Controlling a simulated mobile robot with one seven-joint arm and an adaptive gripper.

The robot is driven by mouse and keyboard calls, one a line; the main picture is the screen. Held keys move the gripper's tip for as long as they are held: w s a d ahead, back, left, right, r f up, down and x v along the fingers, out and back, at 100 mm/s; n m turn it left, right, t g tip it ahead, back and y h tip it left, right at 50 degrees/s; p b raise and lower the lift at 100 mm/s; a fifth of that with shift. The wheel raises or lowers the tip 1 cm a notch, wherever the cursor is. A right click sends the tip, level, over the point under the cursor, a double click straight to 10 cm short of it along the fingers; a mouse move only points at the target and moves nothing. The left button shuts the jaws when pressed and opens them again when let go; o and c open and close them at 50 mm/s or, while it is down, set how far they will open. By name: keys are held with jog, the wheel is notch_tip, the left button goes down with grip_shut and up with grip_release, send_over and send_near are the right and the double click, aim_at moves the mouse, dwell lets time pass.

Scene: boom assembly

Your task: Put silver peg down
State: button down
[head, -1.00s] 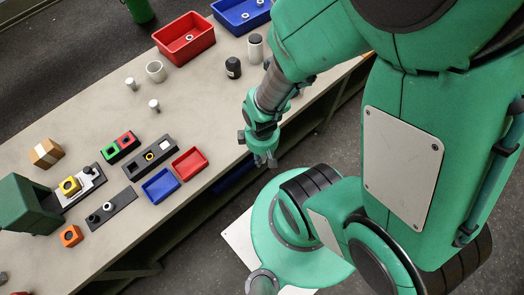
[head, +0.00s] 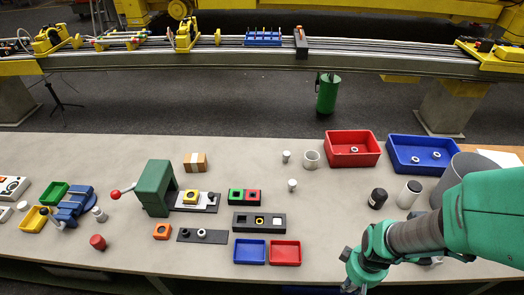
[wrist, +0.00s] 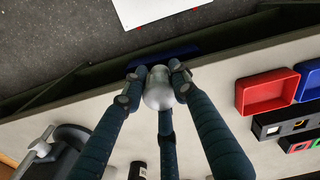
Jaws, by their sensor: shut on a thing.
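My gripper (wrist: 155,80) shows in the wrist view with its dark fingers closed around a silver peg (wrist: 159,92). The peg's rounded silver end faces the camera; the rest of it is hidden. The gripper is near the table's front edge, and the floor shows beyond it. In the head view my wrist (head: 368,265) is at the bottom edge, right of the small red tray, and the fingers and peg are cut off or hidden. Two short pale pegs stand apart on the table, one behind (head: 286,156) and one nearer (head: 292,185).
Near the front lie a small blue tray (head: 249,262), a small red tray (head: 286,262) and a black three-socket block (head: 238,222). A red bin (head: 340,158) and a blue bin (head: 400,168) stand behind. A green press (head: 153,187) stands left.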

jog(key=w+a+r+n+p, duration=0.25)
jog(key=w+a, duration=0.35)
jog(key=w, duration=0.4)
jog(key=w+a+r+n+p, duration=0.1)
jog(key=w+a+r+n, duration=0.2)
jog(key=w+a, duration=0.6)
jog(key=w+a+r+n+p, duration=0.2)
jog(key=w+a, duration=0.2)
jog(key=w, duration=0.8)
jog(key=w+a+f+n+p, duration=0.1)
jog(key=w+a, duration=0.4)
jog(key=a, duration=1.2)
jog(key=w+a+f+n+p, duration=0.1)
jog(key=w+a+n+p, duration=0.3)
jog(key=a, duration=1.3)
jog(key=shift+w+a+n, duration=0.25)
jog(key=shift+w+n, duration=0.9)
jog(key=shift+w, duration=0.1)
jog(key=p, duration=0.1)
send_over(194, 158)
jog(key=shift+w+f, duration=0.2)
jog(key=shift+f, duration=0.45)
jog(key=shift+f, duration=0.1)
